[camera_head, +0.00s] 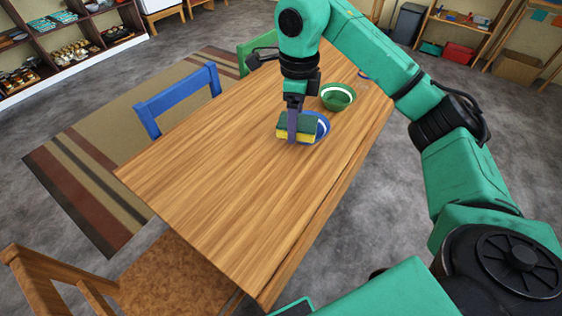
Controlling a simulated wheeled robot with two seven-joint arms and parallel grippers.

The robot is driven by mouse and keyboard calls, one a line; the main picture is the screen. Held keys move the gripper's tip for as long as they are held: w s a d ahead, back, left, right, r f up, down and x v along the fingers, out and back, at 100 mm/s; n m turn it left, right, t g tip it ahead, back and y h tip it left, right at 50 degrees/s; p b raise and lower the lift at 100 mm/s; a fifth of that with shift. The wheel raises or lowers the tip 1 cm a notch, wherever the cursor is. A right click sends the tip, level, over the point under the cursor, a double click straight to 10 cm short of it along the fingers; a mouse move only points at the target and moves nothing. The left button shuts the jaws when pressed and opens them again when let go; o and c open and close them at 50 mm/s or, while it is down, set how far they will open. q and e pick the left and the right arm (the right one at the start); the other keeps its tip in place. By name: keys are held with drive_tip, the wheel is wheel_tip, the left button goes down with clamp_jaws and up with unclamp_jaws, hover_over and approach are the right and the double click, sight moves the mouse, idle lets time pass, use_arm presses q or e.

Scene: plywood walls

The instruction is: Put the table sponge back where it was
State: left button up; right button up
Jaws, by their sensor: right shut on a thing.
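The sponge (284,130) is green on top and yellow below. My right gripper (293,138) points down over the wooden table (210,165) and is shut on the sponge. The sponge is in front of a blue bowl (322,127) and hides part of it. I cannot tell whether the sponge touches the tabletop or the bowl. My left gripper is not in view.
A green bowl (338,97) with a white inside band stands behind the blue bowl. The near half of the table is clear. A blue chair (180,95), a green chair (258,50) and a wooden chair (60,285) stand around the table.

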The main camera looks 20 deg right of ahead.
drive_tip(key=shift+w+f, duration=0.4)
drive_tip(key=shift+f, duration=0.05)
drive_tip(key=b, duration=0.3)
hover_over(294, 182)
drive_tip(key=s, duration=0.1)
wheel_tip(294, 182, down, 7)
drive_tip(key=f, duration=0.4)
drive_tip(key=f+p, duration=0.1)
drive_tip(key=f, duration=0.3)
drive_tip(key=w+f, duration=0.1)
drive_tip(key=f, duration=0.2)
drive_tip(key=shift+f, duration=0.4)
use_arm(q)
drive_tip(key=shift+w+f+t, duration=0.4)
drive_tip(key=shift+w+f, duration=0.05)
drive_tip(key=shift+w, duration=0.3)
